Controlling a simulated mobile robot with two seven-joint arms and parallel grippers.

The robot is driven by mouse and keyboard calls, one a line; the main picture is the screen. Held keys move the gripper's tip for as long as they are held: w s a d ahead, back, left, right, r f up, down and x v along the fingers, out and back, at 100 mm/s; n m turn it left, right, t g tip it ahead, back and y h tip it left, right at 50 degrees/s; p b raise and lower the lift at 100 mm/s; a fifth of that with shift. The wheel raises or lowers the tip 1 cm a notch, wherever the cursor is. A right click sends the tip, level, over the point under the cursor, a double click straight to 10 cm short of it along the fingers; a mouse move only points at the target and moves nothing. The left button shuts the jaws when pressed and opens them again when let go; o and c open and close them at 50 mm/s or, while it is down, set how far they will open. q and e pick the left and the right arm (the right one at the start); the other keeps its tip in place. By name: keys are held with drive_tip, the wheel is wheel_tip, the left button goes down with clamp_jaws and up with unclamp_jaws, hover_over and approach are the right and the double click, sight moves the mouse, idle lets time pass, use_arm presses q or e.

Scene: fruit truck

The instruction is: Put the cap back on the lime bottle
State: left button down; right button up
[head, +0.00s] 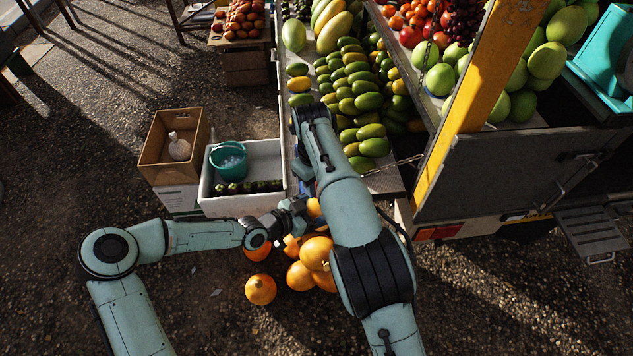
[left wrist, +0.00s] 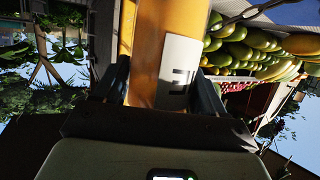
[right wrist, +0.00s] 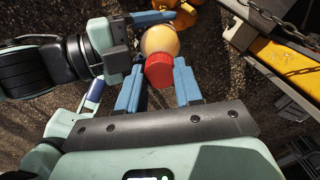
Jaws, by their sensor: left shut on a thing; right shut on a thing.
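The bottle (left wrist: 155,50), orange-yellow with a white label, is held between the fingers of my left gripper (left wrist: 163,85). In the right wrist view its pale rounded body (right wrist: 160,40) shows just beyond the red cap (right wrist: 159,72). My right gripper (right wrist: 158,85) is shut on the red cap, with a blue finger on each side of it. The cap overlaps the bottle in this view; I cannot tell whether it touches the neck or is seated on it. In the head view my right arm mostly hides the bottle, and the cap is hidden.
Large orange fruits (head: 299,275) lie below the grippers. A white crate (head: 245,204) with a teal bucket (head: 228,160) and a cardboard box (head: 157,150) stand to the left. Fruit piles (head: 355,85) lie behind. The truck's yellow post (head: 475,100) and a chain are to the right.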

drive_tip(key=m, duration=0.4)
drive_tip(key=shift+f, duration=0.15)
drive_tip(key=shift+m, duration=0.8)
drive_tip(key=o, duration=1)
drive_tip(key=shift+r, duration=0.2)
drive_tip(key=shift+s+a+r, duration=0.1)
drive_tip(key=shift+r, duration=2.15)
drive_tip(key=shift+c, duration=0.3)
